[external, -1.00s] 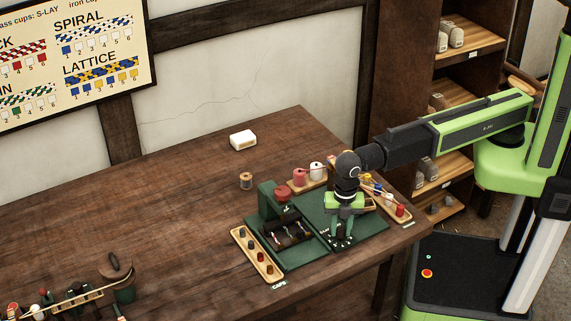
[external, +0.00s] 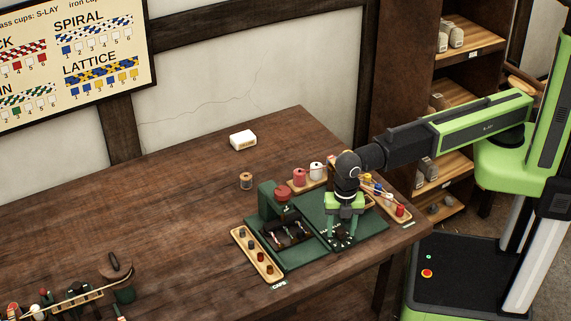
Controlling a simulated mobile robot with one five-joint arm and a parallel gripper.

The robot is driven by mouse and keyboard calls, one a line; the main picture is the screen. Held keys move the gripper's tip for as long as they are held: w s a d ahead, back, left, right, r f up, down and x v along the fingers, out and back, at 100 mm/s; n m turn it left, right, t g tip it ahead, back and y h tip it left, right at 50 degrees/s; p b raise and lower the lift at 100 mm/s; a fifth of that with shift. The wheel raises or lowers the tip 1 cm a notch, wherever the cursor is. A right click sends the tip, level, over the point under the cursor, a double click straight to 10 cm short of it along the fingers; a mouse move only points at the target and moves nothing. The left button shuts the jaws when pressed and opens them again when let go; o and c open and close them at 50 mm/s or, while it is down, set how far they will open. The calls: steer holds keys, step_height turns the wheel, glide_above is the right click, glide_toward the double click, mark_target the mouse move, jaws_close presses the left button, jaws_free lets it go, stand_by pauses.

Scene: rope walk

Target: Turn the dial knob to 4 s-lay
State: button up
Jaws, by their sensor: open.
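My gripper (external: 342,235) points down, open, over the front part of a dark green board (external: 373,222) on the table. Its fingers stand apart on either side of a small dark round part with pale marks, which looks like the dial knob (external: 342,238). The fingers and the small size hide most of it. I cannot read its setting, nor tell whether the fingers touch it.
Spools, including a pink one (external: 299,178), stand behind. A white block (external: 243,140) lies farther back. The table's left middle is clear.

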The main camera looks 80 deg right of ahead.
mark_target(341, 231)
step_height(341, 231, up, 18)
steer(key=p, duration=1.7)
steer(key=shift+f, duration=0.25)
steer(key=shift+s, duration=0.1)
